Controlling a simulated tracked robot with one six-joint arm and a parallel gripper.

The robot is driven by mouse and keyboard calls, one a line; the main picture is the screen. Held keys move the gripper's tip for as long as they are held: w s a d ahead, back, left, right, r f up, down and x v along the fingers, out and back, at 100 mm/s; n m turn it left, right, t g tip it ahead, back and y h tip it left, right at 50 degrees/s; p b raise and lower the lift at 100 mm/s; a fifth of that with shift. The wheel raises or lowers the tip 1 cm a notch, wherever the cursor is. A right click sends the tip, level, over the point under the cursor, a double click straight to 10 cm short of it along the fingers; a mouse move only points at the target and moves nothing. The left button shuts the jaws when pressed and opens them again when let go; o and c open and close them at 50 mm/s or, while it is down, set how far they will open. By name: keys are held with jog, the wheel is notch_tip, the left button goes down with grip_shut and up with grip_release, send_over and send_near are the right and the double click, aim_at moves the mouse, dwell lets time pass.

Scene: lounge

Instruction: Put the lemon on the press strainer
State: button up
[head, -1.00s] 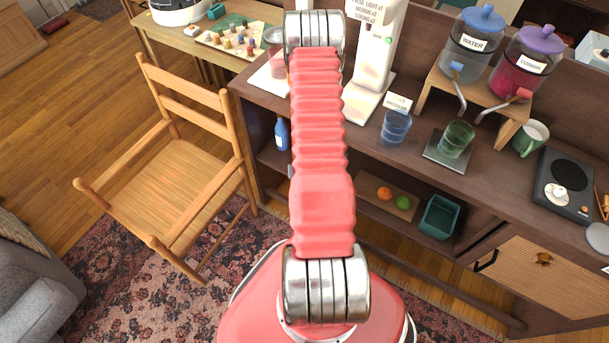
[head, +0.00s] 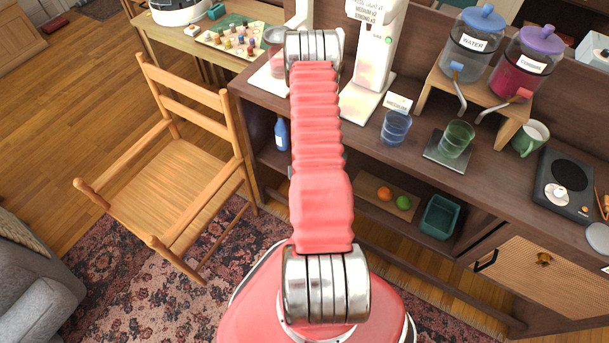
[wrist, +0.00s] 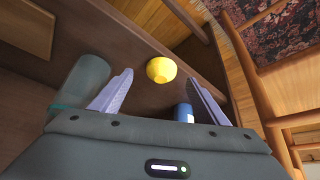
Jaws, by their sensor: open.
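The yellow lemon (wrist: 161,70) lies on a dark brown shelf surface in the wrist view. My gripper (wrist: 159,75) is open, its two pale fingers on either side of the lemon's position in the picture. No contact with the lemon can be seen. In the head view my arm hides the lemon, and the gripper is out of sight behind it. I cannot make out the press strainer in either view.
A blue bottle (wrist: 184,112) stands near the right finger and a grey-green cylinder (wrist: 80,85) near the left. In the head view, a tray (head: 372,204) with orange and green fruit and a teal bin (head: 440,217) sit on the lower shelf. A wooden chair (head: 165,175) stands left.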

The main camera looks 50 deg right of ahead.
jog(key=shift+x, duration=2.1)
jog(key=shift+w, duration=0.1)
jog(key=shift+c, duration=0.3)
jog(key=c, duration=1.2)
jog(key=shift+o, duration=0.2)
jog(key=shift+r, duration=0.15)
notch_tip(320, 180, up, 10)
